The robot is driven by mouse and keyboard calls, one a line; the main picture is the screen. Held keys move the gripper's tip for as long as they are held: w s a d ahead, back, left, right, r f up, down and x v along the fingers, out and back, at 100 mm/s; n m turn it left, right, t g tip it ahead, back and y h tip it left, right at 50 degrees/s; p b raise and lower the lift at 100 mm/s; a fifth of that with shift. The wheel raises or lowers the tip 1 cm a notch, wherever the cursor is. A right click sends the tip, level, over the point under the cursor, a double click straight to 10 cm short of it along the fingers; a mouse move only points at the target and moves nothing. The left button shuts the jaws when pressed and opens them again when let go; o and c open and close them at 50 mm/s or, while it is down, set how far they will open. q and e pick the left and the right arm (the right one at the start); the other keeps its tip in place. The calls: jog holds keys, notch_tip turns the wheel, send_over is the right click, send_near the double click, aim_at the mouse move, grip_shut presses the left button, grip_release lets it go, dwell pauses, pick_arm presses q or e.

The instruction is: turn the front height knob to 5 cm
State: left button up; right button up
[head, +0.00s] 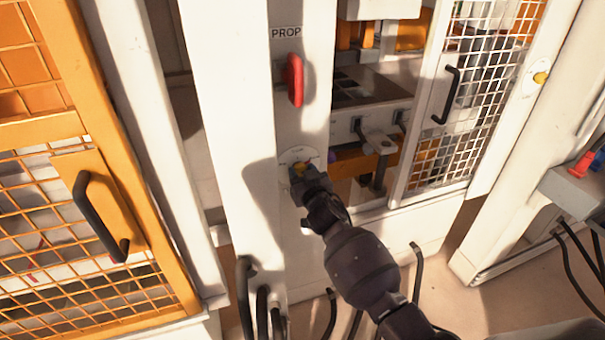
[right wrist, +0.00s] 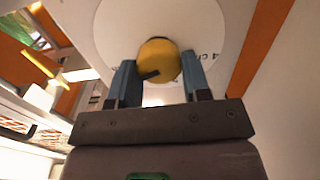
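The front height knob (right wrist: 158,60) is a round yellow knob with a dark pointer mark, on a white round dial plate (right wrist: 207,25). In the head view the plate (head: 292,158) sits on a white post, below a red handle. My right gripper (right wrist: 160,68) has one finger on each side of the knob, and both seem to touch it. In the head view my right gripper (head: 301,172) covers much of the knob. The pointer slants to the lower left in the right wrist view. My left gripper is not in view.
A red handle (head: 295,80) under a PROP label juts from the same post. Orange mesh door (head: 97,140) with a black handle stands at left, a white mesh door (head: 440,110) at right. Another yellow knob (head: 541,78) is on the right post. Dark cables hang low.

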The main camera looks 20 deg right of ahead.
jog(key=shift+c, duration=1.2)
jog(key=shift+n, duration=0.3)
jog(key=n, duration=0.5)
jog(key=shift+a, duration=0.1)
jog(key=n, duration=0.4)
jog(key=shift+f+n, duration=0.1)
jog(key=shift+n, duration=0.2)
jog(key=shift+a+f+n, duration=0.1)
jog(key=shift+n, duration=1.6)
jog(key=o, duration=0.9)
